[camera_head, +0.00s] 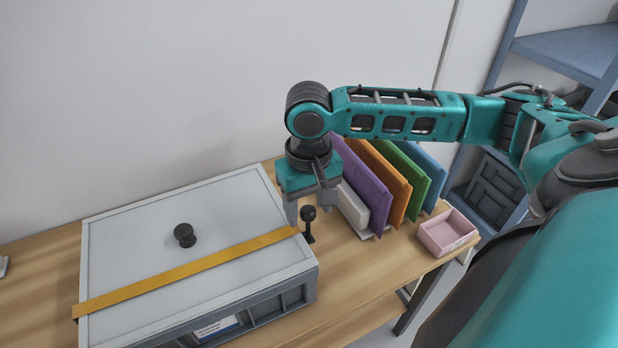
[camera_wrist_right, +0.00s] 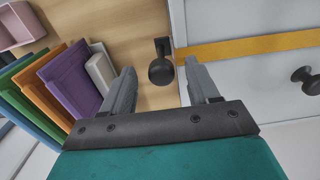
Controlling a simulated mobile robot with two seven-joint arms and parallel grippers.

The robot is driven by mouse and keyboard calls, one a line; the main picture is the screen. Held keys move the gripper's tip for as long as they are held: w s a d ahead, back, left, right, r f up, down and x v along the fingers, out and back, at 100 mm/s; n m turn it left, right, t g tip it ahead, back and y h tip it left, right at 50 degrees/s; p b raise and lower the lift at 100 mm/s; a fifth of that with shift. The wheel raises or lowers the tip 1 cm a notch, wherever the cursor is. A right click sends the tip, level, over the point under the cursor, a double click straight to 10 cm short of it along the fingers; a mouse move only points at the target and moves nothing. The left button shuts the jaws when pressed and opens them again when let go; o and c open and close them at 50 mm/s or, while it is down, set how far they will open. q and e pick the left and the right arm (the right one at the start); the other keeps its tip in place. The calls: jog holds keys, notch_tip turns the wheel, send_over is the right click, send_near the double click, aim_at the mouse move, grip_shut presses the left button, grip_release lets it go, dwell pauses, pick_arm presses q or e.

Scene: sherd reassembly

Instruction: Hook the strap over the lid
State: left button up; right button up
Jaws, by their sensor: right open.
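A grey crate with a pale grey lid (camera_head: 140,220) stands on the wooden table; the lid lies flat and has a black knob (camera_head: 185,235). A yellow strap (camera_head: 190,268) runs across the lid from the left edge to the right edge. At its right end is a black bracket with a round black knob (camera_head: 308,213); it also shows in the right wrist view (camera_wrist_right: 162,71). My right gripper (camera_head: 309,207) points down at the knob, open, with a finger on either side in both views. I cannot tell whether the fingers touch it. My left gripper is out of view.
Purple (camera_head: 362,185), orange (camera_head: 384,180), green and blue upright folders stand right of the gripper, with a white item (camera_head: 352,206) beside them. A pink bin (camera_head: 447,233) sits near the table's right edge. Blue shelving (camera_head: 570,50) stands behind at right.

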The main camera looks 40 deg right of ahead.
notch_tip(320, 180, up, 13)
jog(key=shift+f, duration=0.15)
dwell(0.9)
